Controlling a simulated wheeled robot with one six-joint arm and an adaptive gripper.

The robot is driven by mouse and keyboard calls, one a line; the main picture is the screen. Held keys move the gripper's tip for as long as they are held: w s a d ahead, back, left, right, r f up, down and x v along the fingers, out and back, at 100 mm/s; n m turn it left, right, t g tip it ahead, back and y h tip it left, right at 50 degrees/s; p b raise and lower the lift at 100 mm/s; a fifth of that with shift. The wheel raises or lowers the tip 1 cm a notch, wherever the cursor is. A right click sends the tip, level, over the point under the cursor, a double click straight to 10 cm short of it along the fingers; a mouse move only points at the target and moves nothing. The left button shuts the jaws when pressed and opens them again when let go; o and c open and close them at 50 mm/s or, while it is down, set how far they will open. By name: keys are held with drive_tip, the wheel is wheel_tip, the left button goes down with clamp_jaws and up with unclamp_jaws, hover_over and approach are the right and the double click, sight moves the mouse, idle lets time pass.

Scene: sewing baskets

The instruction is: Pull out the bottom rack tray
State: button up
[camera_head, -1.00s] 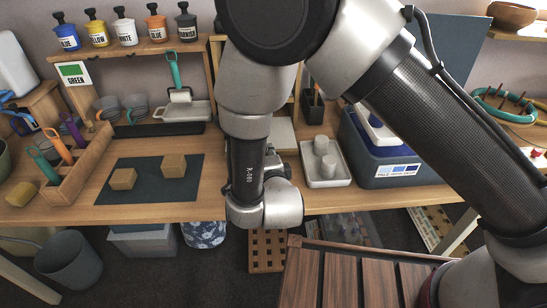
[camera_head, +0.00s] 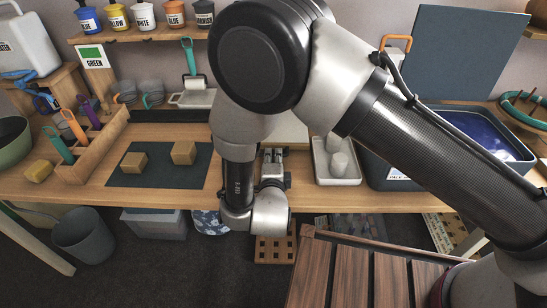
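A pale flat surface (camera_head: 288,128), possibly a tray of the rack, shows behind my wrist at the back middle of the bench. My arm hides most of the rack, so I cannot tell its levels or single out the bottom tray. My gripper (camera_head: 272,158) is just beyond my wrist, low over the bench and pointing towards the back. It is small and partly hidden. I cannot tell whether its fingers are open or shut, or whether they touch a tray.
A grey tray with pale cylinders (camera_head: 337,160) and a blue vat (camera_head: 480,135) stand to the right. A dark mat (camera_head: 160,177) with two wooden blocks lies to the left. A slatted wooden top (camera_head: 345,280) is in front, beside a wooden grid (camera_head: 275,249).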

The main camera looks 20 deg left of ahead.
drive_tip(key=shift+w+f, duration=0.1)
drive_tip(key=shift+w, duration=0.2)
clamp_jaws()
drive_tip(key=shift+f+v, duration=0.25)
drive_tip(key=shift+v, duration=0.85)
unclamp_jaws()
drive_tip(key=shift+s, duration=0.1)
